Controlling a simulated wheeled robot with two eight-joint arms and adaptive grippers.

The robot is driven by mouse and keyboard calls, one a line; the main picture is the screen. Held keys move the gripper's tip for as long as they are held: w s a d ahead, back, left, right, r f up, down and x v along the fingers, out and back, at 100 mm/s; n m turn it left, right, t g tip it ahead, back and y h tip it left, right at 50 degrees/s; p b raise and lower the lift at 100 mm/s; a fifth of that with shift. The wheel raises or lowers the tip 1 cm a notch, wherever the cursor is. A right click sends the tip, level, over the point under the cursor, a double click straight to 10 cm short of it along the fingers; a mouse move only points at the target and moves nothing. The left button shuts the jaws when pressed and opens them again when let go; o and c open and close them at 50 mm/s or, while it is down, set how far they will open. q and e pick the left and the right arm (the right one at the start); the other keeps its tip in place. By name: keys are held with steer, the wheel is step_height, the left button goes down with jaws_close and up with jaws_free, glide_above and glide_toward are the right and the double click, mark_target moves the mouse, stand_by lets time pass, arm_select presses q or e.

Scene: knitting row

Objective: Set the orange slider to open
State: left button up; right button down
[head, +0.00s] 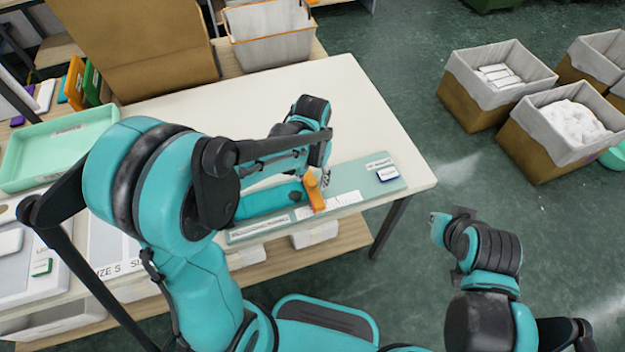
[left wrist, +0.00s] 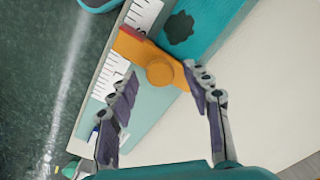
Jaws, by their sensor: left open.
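The orange slider (head: 314,192) sits across a pale green strip board (head: 360,180) along the table's front edge, between white scale labels. In the left wrist view the slider (left wrist: 160,70) has a round knob and a dark red end. My left gripper (head: 323,178) is over the slider. In the left wrist view my left gripper (left wrist: 161,80) is open, its fingers spread to either side of the knob. The right finger overlaps the slider's end; I cannot tell if it touches.
A teal block (left wrist: 185,30) lies beside the slider on the board. A blue-and-white tag (head: 388,174) is at the board's right end. A green tray (head: 60,150) is at left, an orange-rimmed bin (head: 272,50) behind. The table's middle is clear. Lined boxes (head: 495,85) stand on the floor.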

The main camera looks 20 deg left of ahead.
arm_select(q)
steer(key=shift+f, duration=0.3)
jaws_close()
steer(key=w+d, duration=0.2)
steer(key=d, duration=0.2)
steer(key=w+d, duration=0.3)
steer(key=d, duration=0.1)
steer(key=w+d, duration=0.3)
steer(key=d, duration=0.1)
steer(key=shift+a+r, duration=0.1)
jaws_free()
steer(key=shift+w, duration=0.1)
